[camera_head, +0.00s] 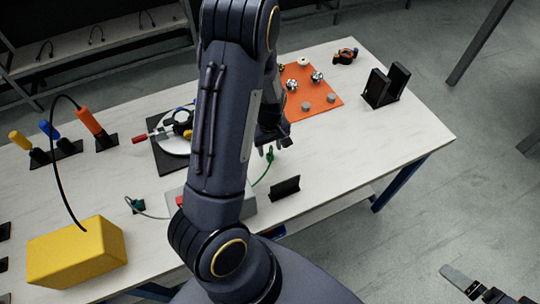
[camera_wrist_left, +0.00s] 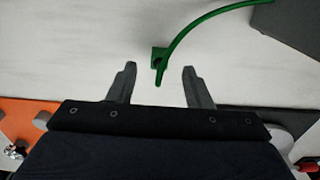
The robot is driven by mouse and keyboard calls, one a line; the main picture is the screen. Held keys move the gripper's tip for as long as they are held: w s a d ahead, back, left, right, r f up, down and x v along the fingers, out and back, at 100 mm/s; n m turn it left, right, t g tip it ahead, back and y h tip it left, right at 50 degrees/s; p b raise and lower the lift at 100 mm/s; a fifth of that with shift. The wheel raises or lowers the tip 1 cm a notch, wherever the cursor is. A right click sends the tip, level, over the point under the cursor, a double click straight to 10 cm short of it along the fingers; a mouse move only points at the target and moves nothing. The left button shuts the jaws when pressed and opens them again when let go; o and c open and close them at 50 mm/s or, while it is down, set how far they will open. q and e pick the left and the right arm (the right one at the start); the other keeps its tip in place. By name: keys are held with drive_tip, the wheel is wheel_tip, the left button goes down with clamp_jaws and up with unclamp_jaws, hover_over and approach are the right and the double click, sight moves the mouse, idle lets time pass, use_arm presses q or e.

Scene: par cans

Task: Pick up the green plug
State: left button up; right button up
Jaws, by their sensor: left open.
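The green plug (camera_head: 269,154) is on the pale table at the end of a green cable, just by my left gripper (camera_head: 273,147). In the left wrist view the plug (camera_wrist_left: 158,66) sits between the two fingertips of my left gripper (camera_wrist_left: 160,72), with a gap on each side. The left gripper is open and holds nothing. The green cable (camera_wrist_left: 205,18) curves from the plug to a grey box at the upper right. My right gripper (camera_head: 480,286) shows only in part at the bottom right of the head view, away from the table.
An orange mat (camera_head: 325,103) with small parts lies behind. Black holders stand at the right (camera_head: 387,86) and near the front edge (camera_head: 285,188). A yellow box (camera_head: 78,252) and several coloured-handled tools are at the left. My left arm hides much of the table's middle.

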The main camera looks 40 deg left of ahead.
sight(270, 154)
use_arm(q)
wheel_tip(270, 154, down, 3)
drive_tip(key=shift+w+a+f, duration=0.1)
drive_tip(key=shift+f, duration=0.1)
drive_tip(key=shift+c, duration=0.2)
clamp_jaws()
drive_tip(key=shift+r, duration=0.2)
